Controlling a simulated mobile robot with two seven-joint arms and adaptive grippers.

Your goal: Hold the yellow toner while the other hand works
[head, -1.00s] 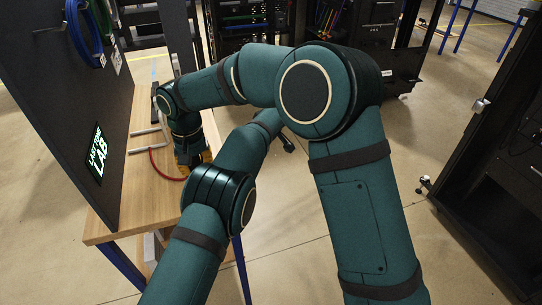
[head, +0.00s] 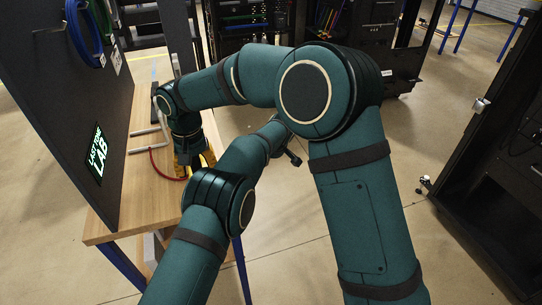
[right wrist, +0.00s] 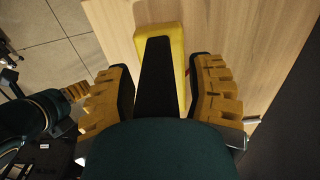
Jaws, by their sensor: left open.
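The yellow toner (right wrist: 174,38) is a long yellow block with a black strip along it, over the wooden table in the right wrist view. In the head view my right gripper (head: 192,160) is low over the table, partly hidden by my left arm, and the toner cannot be told apart there. My left gripper (head: 292,157) is small and dark, open and empty, beyond the table's right edge.
The wooden table (head: 150,213) has a dark upright panel (head: 95,110) at its left. A red cable (head: 158,168) and grey bars (head: 148,131) lie on it. A dark rack (head: 490,190) stands at the right.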

